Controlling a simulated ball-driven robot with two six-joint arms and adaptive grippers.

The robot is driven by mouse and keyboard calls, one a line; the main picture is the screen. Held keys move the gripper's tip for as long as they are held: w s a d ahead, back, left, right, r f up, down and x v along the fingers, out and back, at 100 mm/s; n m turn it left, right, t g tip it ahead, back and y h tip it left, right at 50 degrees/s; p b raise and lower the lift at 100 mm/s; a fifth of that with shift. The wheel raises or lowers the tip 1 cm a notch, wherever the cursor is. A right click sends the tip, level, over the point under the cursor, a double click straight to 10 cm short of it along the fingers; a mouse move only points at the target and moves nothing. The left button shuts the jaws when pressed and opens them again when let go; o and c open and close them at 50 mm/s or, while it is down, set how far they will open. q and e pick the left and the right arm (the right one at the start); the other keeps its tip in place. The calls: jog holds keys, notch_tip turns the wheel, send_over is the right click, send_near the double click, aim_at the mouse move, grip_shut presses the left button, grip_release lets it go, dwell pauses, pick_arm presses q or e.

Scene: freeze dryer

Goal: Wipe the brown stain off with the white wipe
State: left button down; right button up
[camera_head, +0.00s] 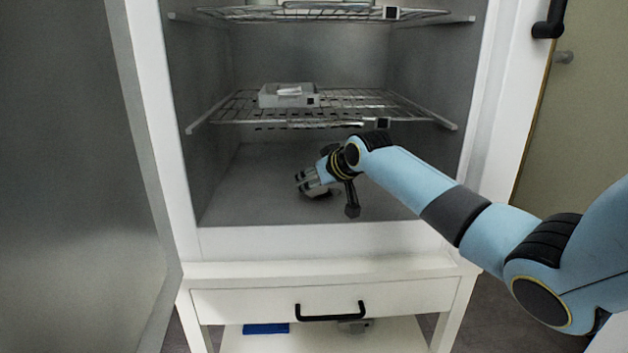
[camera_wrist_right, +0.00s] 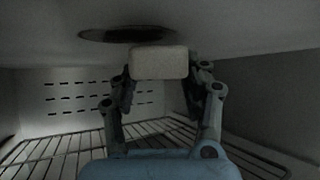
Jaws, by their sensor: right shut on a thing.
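My right gripper (camera_head: 302,181) reaches low into the open freeze dryer chamber, just above its floor (camera_head: 250,200). In the right wrist view the gripper (camera_wrist_right: 160,85) is shut on the white wipe (camera_wrist_right: 160,62), a pale block between its fingertips. The stain (camera_wrist_right: 105,35) shows there as a dark brown oval on the pale surface, right beside the wipe and partly behind its upper edge. Whether the wipe touches that surface is unclear. In the head view the gripper mostly hides the wipe and the stain. My left gripper is not in view.
A wire shelf (camera_head: 350,106) carrying a small grey box (camera_head: 287,95) hangs above my right gripper, with another shelf (camera_head: 330,13) higher up. The chamber's side walls and front lip (camera_head: 310,242) bound the space. The open door (camera_head: 75,180) stands at the left.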

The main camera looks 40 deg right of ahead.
jog(key=shift+f, duration=0.55)
jog(key=shift+f, duration=0.15)
